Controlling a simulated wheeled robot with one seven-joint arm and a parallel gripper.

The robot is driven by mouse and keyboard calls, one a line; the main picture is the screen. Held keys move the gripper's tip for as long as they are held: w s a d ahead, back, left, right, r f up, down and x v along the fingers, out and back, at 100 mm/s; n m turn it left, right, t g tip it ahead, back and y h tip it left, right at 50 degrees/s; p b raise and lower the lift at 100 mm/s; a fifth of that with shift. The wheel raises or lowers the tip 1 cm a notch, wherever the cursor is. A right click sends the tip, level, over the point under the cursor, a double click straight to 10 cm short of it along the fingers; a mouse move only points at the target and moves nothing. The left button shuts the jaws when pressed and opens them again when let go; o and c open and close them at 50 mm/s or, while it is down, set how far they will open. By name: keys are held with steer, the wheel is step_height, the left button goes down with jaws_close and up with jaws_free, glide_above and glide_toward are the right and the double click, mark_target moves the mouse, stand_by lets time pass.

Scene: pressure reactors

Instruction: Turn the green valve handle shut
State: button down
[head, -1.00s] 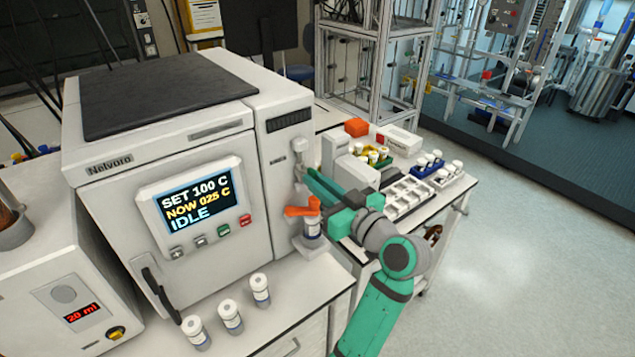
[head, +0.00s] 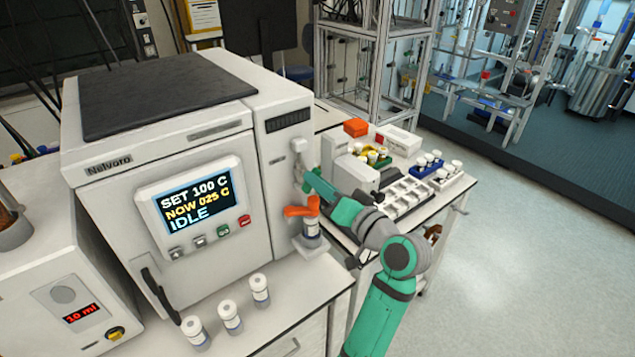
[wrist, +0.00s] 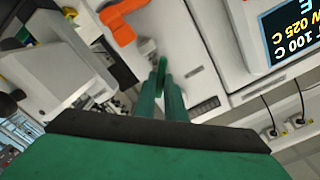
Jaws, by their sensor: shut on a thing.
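The green valve handle (wrist: 162,70) shows as a small bright green piece between my fingertips in the wrist view. My gripper (wrist: 162,85) is shut on it, with a finger on either side. In the head view, my gripper (head: 311,181) reaches to the right side of the white machine (head: 285,160), just above and behind the orange lever. There the fingers cover the green handle, and I cannot tell its angle.
An orange lever (head: 302,207) sits close by, above a vial (head: 311,228) on a small stand; it also shows in the wrist view (wrist: 121,22). Several capped vials (head: 229,317) stand at the front. A grey box (head: 350,179) and racks (head: 408,195) lie behind my gripper.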

steer(key=shift+w+d+f+m, duration=0.1)
steer(key=shift+m, duration=2.35)
steer(key=shift+d+f+m, duration=0.1)
steer(key=shift+m, duration=2.35)
steer(key=c, duration=1.8)
jaws_free()
steer(key=v, duration=1)
steer(key=shift+s+d, duration=0.15)
steer(key=shift+s, duration=0.2)
